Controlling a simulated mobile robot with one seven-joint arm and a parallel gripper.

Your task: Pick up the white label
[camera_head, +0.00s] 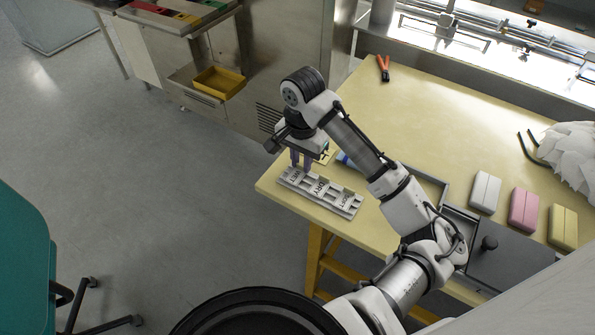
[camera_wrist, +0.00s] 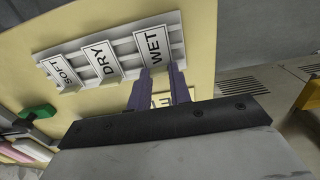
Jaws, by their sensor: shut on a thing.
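A grey ribbed rack (camera_head: 343,205) lies near the table's front left edge with three white labels lettered in black. The WET label (camera_wrist: 153,46) is at one end, the DRY label (camera_wrist: 101,61) in the middle and the SOFT label (camera_wrist: 63,71) at the other end. My gripper (camera_wrist: 161,70) has its purple fingers at the near end of the WET label, one on each side, shut on it. The label still appears at its place in the rack; I cannot tell whether it is lifted. In the head view my gripper (camera_head: 301,165) points down over the rack's left end.
White, pink and yellow packs (camera_head: 485,192) (camera_head: 523,209) (camera_head: 562,228) lie at the right of the table (camera_head: 430,120). Orange-handled pliers (camera_head: 384,68) lie at the back. A yellow bin (camera_head: 219,83) stands on a machine shelf.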

